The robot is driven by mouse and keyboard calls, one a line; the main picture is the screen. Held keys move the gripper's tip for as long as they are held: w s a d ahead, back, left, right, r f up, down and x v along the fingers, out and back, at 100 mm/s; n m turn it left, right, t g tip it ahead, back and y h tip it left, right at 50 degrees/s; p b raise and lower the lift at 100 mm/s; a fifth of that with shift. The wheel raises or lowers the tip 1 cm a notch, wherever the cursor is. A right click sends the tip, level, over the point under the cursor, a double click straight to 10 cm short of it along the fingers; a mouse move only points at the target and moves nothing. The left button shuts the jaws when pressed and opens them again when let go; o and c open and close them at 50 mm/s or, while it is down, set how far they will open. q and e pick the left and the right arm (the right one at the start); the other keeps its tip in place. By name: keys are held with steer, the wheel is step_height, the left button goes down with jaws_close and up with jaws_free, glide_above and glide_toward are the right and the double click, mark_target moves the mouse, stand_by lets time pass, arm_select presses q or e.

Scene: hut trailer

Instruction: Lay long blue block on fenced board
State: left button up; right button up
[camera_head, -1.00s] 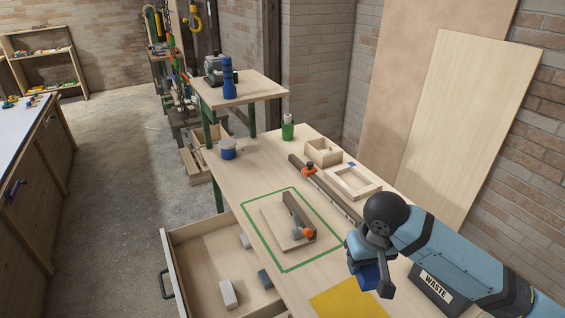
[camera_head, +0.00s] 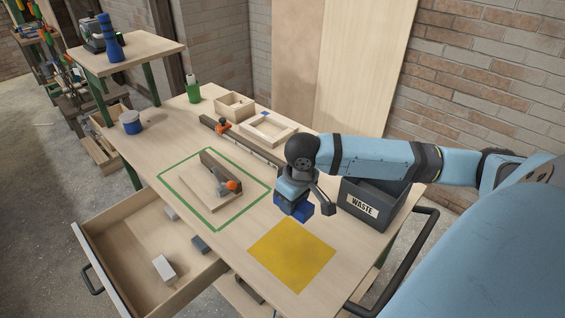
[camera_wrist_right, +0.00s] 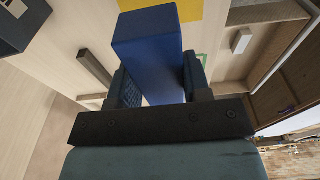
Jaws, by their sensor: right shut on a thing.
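The long blue block (camera_head: 296,210) is held by my right gripper (camera_head: 291,198) above the bench, by the far edge of the yellow square. In the right wrist view the blue block (camera_wrist_right: 147,42) sits between the two dark fingers of the right gripper (camera_wrist_right: 157,88). The fenced board (camera_head: 196,199) lies flat inside a green outline, left of the gripper in the head view. A dark wooden fence strip (camera_head: 216,170) stands along the board, with a grey and orange clamp (camera_head: 232,186) at its near end. My left gripper is not in view.
A dark waste bin (camera_head: 374,203) stands right of the gripper. The yellow square (camera_head: 292,254) is bare. A long dark rail (camera_head: 250,147) and a shallow wooden frame (camera_head: 268,130) lie behind the board. An open drawer (camera_head: 140,235) with grey blocks juts out at left.

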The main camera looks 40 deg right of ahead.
mark_target(291, 251)
step_height(291, 251, down, 19)
steer(key=shift+f, duration=0.15)
stand_by(0.5)
steer(key=o, duration=1)
steer(key=shift+f, duration=0.15)
